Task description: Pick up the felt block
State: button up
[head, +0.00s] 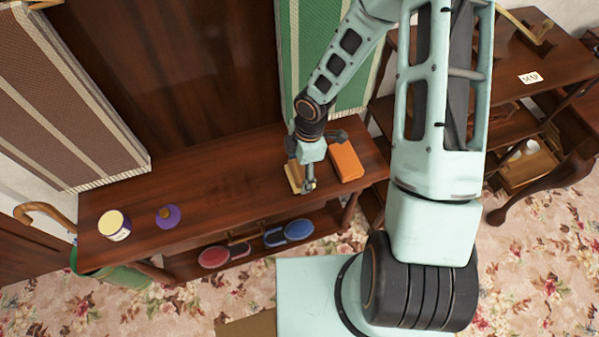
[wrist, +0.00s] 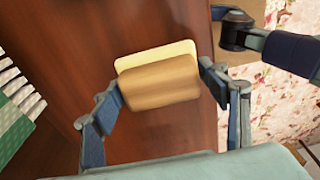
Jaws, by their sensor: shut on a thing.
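The felt block (wrist: 160,83) is a tan, wood-like block with a cream layer along its far edge in the wrist view. My gripper (wrist: 164,88) has a finger at each end of it and is shut on it. In the head view, the block (head: 293,177) shows as a small tan and cream piece beside my gripper (head: 303,184), near the front edge of the dark wooden table (head: 230,176). My fingers partly hide it there. I cannot tell whether it touches the tabletop or is just above it.
An orange block (head: 346,161) lies close to the right of my gripper. A cream-topped tin (head: 115,225) and a purple round item (head: 168,216) stand at the table's left end. Red and blue oval items lie on the lower shelf. The middle of the tabletop is clear.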

jog(key=s+r, duration=0.1)
jog(key=r, duration=0.1)
jog(key=s+a+r, duration=0.1)
jog(key=r, duration=0.1)
jog(key=s+r, duration=0.2)
jog(key=r, duration=0.1)
jog(key=shift+a+r+p, duration=0.1)
jog(key=shift+a+p, duration=0.15)
jog(key=shift+p, duration=0.1)
jog(key=s+a+r+b, duration=0.2)
jog(key=s+a+r, duration=0.1)
jog(key=s, duration=0.4)
jog(key=shift+s+r+b, duration=0.15)
jog(key=shift+r+b, duration=0.15)
jog(key=shift+r, duration=0.1)
jog(key=shift+s+a+r+b, duration=0.1)
jog(key=shift+s+r+b, duration=0.05)
jog(key=shift+s+b, duration=0.4)
jog(key=shift+s+a+r+b, duration=0.15)
jog(key=shift+s+b, duration=0.15)
jog(key=shift+b, duration=0.35)
jog(key=shift+s+d, duration=0.1)
